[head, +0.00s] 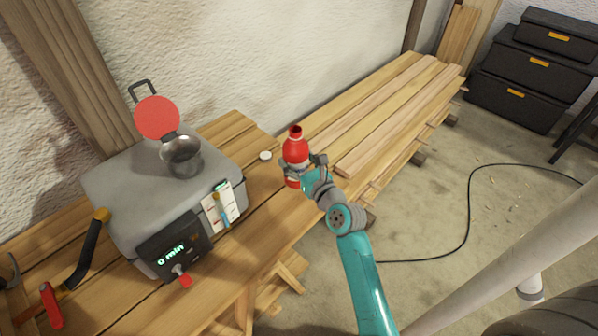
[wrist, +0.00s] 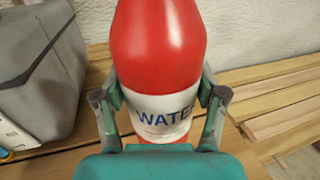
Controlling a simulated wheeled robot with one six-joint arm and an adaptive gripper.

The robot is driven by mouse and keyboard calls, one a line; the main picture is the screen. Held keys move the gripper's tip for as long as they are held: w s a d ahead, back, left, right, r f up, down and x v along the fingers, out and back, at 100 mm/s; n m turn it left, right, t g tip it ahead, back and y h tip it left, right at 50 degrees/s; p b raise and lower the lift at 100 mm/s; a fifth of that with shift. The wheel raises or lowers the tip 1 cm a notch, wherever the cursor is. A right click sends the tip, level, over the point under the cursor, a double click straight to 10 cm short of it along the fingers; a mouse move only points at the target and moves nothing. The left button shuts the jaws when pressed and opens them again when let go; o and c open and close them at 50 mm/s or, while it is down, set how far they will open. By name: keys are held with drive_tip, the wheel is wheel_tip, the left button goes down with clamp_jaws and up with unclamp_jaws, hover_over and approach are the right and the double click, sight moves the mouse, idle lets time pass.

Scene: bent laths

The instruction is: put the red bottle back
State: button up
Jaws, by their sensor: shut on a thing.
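The red bottle (head: 295,148) has an open dark mouth and stands upright at the wooden bench, right of the grey machine. In the wrist view the bottle (wrist: 160,45) fills the middle and its white label reads "WATE", the rest hidden. My gripper (head: 304,169) is shut on the bottle, with one finger on each side of the label; the fingers also show in the wrist view (wrist: 160,97). A small white round cap-like thing (head: 265,155) lies on the bench just left of the bottle. I cannot tell whether the bottle's base touches the bench.
The grey machine (head: 120,195) stands on the bench (head: 262,215), with a metal cup (head: 182,157) and a red disc (head: 157,118) on top. Stacked laths (head: 385,110) lie to the right. A black cable (head: 468,215) crosses the floor.

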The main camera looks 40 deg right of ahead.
sight(296, 170)
drive_tip(key=shift+f, duration=2.2)
drive_tip(key=shift+a+f, duration=0.1)
drive_tip(key=shift+f, duration=0.05)
drive_tip(key=o, duration=1.3)
drive_tip(key=shift+c, duration=0.2)
drive_tip(key=v, duration=1.2)
